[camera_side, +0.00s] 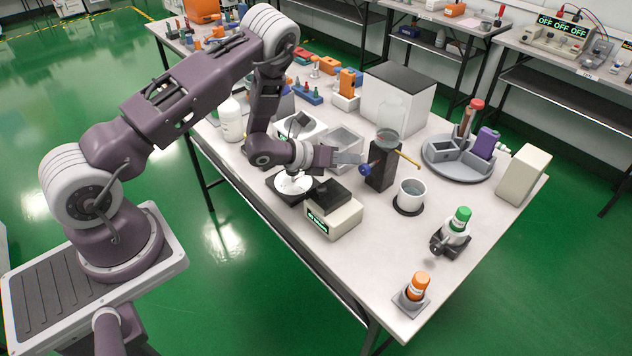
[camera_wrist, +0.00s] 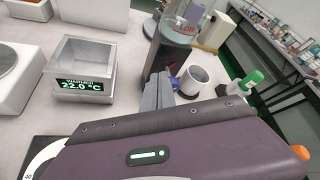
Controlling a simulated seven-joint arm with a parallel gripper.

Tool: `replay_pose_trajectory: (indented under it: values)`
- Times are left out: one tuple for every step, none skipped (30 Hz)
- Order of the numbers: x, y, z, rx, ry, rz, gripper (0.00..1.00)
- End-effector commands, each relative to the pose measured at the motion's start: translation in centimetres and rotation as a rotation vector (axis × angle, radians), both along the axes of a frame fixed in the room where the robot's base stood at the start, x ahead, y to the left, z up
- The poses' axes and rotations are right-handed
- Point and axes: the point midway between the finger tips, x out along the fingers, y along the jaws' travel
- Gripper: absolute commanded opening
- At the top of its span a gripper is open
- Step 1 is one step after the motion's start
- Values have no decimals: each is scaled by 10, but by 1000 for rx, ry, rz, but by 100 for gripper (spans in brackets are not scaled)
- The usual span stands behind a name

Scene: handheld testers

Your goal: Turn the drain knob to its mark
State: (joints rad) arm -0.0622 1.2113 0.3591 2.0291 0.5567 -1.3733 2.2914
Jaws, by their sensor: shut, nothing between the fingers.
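The drain knob (camera_side: 366,170) is blue and sits on the left side of a dark stand (camera_side: 381,172). A clear glass vessel (camera_side: 390,116) stands on top. In the wrist view the knob (camera_wrist: 175,84) is a small blue patch, partly hidden behind my fingers. My gripper (camera_side: 362,158) is shut and empty, its fingertips close above and left of the knob. In the wrist view the fingers (camera_wrist: 158,92) point at the stand. I cannot tell whether they touch the knob. Its mark is not discernible.
A yellow rod (camera_side: 409,160) sticks out right of the stand. A white cup (camera_side: 411,194) stands below it on a dark ring. A grey bath reading 22.0 °C (camera_wrist: 86,70) and a tester box (camera_side: 334,214) are nearby.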

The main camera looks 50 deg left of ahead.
Motion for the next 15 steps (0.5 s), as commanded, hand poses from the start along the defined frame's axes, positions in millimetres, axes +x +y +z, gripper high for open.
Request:
replay_pose_trajectory:
  values:
    - [0, 0, 0, 0, 0, 0, 0]
    - [0, 0, 0, 0, 0, 0, 0]
    - [0, -1, -1, 0, 1, -1, 0]
    - [0, -1, -1, 0, 1, -1, 0]
    - [0, -1, -1, 0, 1, -1, 0]
    - [0, -2, -1, 0, 1, -1, 0]
    - [0, -2, -2, 0, 1, -1, 0]
    - [0, -2, -2, 0, 1, -1, 0]
    - [0, -2, -2, 0, 1, -1, 0]
    - [0, -2, -2, 0, 1, -1, 0]
    - [0, -3, -1, 0, 0, -1, 0]
    - [0, -3, -1, 0, 0, -1, 0]
    - [0, -3, -1, 0, 0, -1, 0]
    - [0, -4, 0, 0, 0, -1, 0]
    - [0, -4, 1, 0, 0, -1, 0]
